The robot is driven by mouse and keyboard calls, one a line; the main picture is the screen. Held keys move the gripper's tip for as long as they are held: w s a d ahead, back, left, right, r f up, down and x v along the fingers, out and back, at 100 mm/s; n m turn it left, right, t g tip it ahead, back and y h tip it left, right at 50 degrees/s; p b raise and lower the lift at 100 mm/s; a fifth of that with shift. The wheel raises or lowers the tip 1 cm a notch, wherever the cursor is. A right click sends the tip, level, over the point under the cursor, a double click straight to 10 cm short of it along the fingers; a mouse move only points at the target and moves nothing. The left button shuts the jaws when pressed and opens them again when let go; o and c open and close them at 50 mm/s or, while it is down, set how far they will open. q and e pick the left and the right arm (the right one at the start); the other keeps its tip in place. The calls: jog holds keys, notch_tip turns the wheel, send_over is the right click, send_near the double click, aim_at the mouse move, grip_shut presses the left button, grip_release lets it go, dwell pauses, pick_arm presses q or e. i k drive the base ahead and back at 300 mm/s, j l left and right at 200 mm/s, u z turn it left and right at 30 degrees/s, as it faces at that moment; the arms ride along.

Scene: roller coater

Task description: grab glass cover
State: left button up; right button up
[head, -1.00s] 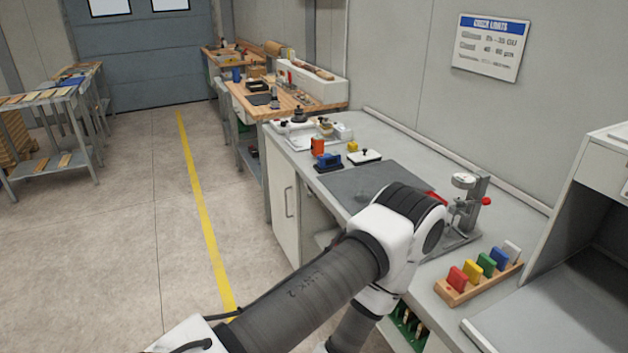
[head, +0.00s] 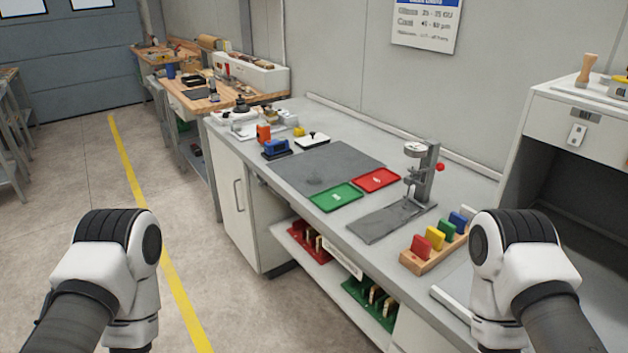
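I cannot make out a glass cover for certain. A small white flat piece with a dark knob (head: 313,140) lies on the bench behind the grey mat (head: 345,160). A faint round mark shows on the mat's left part, and I cannot tell what it is. Both my arms show at the bottom left and bottom right, ending in white and black joints. Neither gripper can be seen.
A green tray (head: 336,196) and a red tray (head: 377,180) lie by the mat. A gauge stand (head: 418,175) stands to their right. A wooden rack (head: 430,258) holds coloured blocks near the front edge. A cabinet (head: 575,130) closes off the right.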

aim_at(313, 179)
jog(key=i+j+z, duration=0.1)
jog(key=j, duration=0.25)
jog(key=i+j, duration=0.25)
jog(key=j, duration=0.15)
jog(key=i+j+z, duration=0.15)
jog(key=j, duration=0.2)
jog(key=i+j, duration=0.15)
jog(key=j, duration=0.25)
jog(key=i+j+z, duration=0.15)
jog(key=j, duration=0.2)
jog(key=i+j, duration=0.1)
jog(key=j, duration=0.3)
jog(key=i+j+z, duration=0.15)
jog(key=j, duration=0.7)
jog(key=i+z, duration=0.05)
jog(key=i, duration=0.05)
